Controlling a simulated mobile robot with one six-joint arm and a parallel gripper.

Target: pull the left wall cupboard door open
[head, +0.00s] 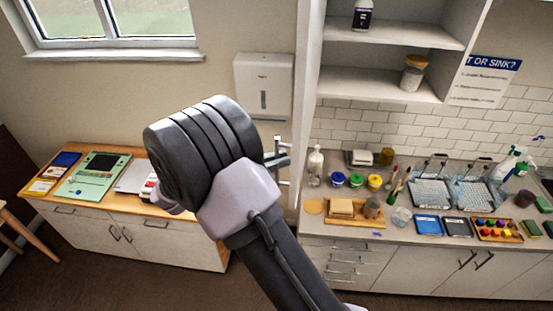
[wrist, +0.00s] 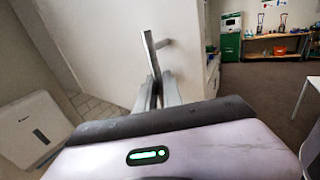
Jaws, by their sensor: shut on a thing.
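The left wall cupboard door (head: 307,110) stands swung out, seen nearly edge-on in the head view. The cupboard's shelves (head: 390,35) show to its right. In the wrist view the door is a broad pale panel (wrist: 110,40) ahead of the fingers. Its grey bar handle (wrist: 149,55) stands off the panel. My gripper (head: 280,158) is at the handle on the door's left side, and its fingers (wrist: 158,92) are shut on the bar. My wrist and forearm hide part of the counter area below.
A white dispenser (head: 264,87) hangs on the wall left of the door. Below right, a counter (head: 400,240) carries bottles, jars, trays and racks. A low wooden-topped cabinet (head: 130,206) stands at left. The wrist view shows open floor (wrist: 260,85) at right.

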